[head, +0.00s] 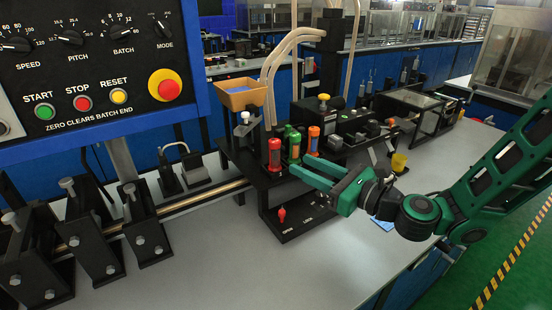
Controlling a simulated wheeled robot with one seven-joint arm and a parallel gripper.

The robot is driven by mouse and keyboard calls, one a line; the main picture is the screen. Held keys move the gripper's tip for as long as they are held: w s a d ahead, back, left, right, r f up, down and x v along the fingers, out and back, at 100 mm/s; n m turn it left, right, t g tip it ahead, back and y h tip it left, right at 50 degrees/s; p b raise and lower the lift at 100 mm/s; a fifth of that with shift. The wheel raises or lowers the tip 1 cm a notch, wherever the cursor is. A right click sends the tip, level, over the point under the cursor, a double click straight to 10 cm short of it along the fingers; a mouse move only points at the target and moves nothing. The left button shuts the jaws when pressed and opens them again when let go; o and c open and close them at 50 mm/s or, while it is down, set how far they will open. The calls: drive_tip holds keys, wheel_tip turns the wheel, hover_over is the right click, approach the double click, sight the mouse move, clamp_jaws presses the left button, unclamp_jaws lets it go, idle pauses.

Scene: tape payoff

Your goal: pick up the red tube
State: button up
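The red tube (274,154) stands upright at the left end of a short row on the black machine (262,190). A green tube (294,146) stands just right of it, and an orange tube (313,140) stands right of that. My gripper (299,164) reaches in from the right with its two green fingers apart. The fingertips are in front of the green tube's lower part and a little right of the red tube. Nothing shows held between them. I cannot tell whether a finger touches the green tube.
A tan hopper (241,95) and pale hoses stand behind the row. A control panel (95,65) fills the upper left. A small red lever (282,214) sits on the machine's front base. The front grey tabletop (240,270) is clear.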

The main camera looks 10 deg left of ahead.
sight(275, 151)
drive_tip(key=shift+x, duration=5.45)
drive_tip(key=shift+r, duration=0.15)
clamp_jaws()
